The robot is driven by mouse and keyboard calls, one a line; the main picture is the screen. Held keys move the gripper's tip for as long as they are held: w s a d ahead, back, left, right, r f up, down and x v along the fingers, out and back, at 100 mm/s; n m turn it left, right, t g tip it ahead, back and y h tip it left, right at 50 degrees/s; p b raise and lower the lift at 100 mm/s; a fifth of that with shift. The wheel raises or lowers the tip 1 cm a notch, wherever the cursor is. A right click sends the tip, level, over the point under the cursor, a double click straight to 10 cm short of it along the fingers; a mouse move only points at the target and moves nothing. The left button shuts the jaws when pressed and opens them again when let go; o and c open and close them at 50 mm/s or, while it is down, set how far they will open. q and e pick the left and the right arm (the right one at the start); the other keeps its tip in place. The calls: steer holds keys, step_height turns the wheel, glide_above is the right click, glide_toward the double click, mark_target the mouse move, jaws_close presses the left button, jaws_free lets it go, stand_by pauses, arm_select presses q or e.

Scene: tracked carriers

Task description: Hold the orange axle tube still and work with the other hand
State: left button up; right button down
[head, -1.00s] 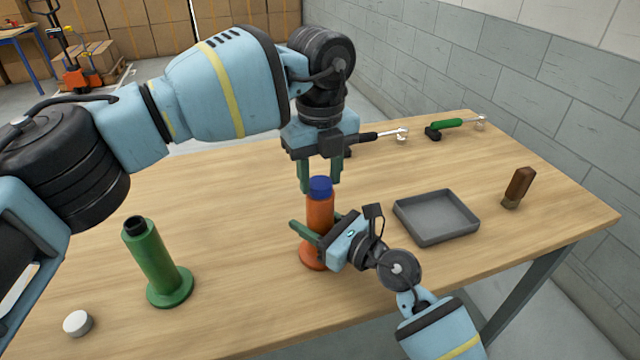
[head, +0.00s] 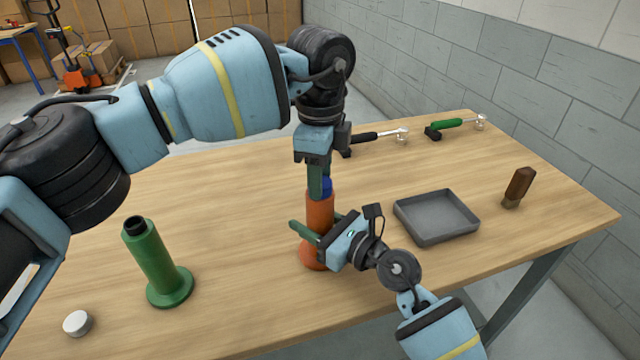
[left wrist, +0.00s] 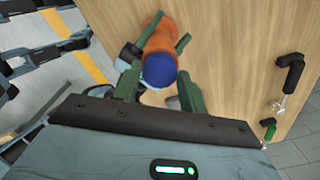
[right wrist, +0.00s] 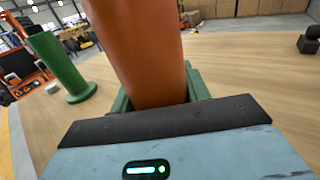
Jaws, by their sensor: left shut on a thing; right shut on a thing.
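The orange axle tube (head: 320,212) stands upright on its flanged foot on the table, with a blue cap (head: 327,186) on its top. My right gripper (head: 316,232) is shut around the tube's middle from the side; the right wrist view shows the orange tube (right wrist: 145,50) between its fingers. My left gripper (head: 319,188) points down from above, shut on the blue cap. In the left wrist view the blue cap (left wrist: 158,70) sits between the green fingers. How far the cap is screwed on cannot be told.
A green tube (head: 155,262) with a dark top stands at left, a white cap (head: 77,323) near it. A grey tray (head: 437,217) lies right, beyond it a brown-handled brush (head: 519,187). A black-handled tool (head: 375,136) and a green-handled tool (head: 455,124) lie at the back.

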arm_select(q)
steer(key=shift+a, duration=0.1)
steer(key=o, duration=0.7)
steer(key=m, duration=0.7)
steer(key=shift+m, duration=1.4)
steer(key=m, duration=0.4)
steer(key=shift+m, duration=0.3)
steer(key=m, duration=0.5)
